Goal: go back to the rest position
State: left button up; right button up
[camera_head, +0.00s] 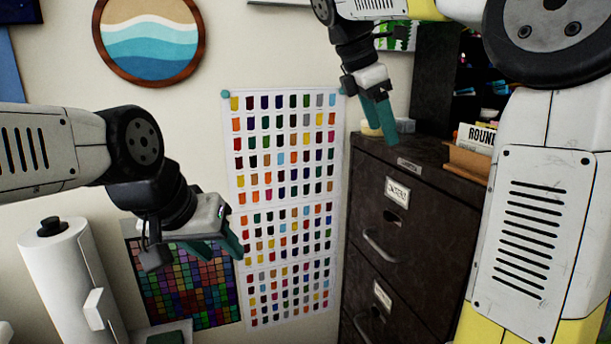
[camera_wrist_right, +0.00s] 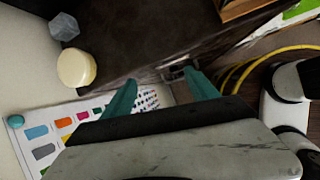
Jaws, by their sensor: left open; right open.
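My left gripper (camera_head: 218,246) is at the left in the head view, its teal fingers apart and empty, in front of the wall charts. My right gripper (camera_head: 380,122) hangs at the upper middle of the head view, fingers pointing down, in front of the dark filing cabinet. In the right wrist view, my right gripper (camera_wrist_right: 161,96) shows its two teal fingers spread wide with nothing between them.
The filing cabinet (camera_head: 408,240) stands close by my right gripper. A small cream round object (camera_wrist_right: 76,69) and a grey block (camera_wrist_right: 64,27) sit on its top. A paper roll (camera_head: 66,275) stands at lower left. A color chart (camera_head: 290,215) hangs on the wall.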

jog(key=s+f+m+t+y, duration=0.3)
jog(key=s+f+m+y, duration=0.3)
jog(key=s+f+m, duration=1)
jog(key=shift+s+a+f+m+y, duration=0.15)
jog(key=shift+s+a+m+y, duration=0.25)
jog(key=shift+s+m, duration=0.55)
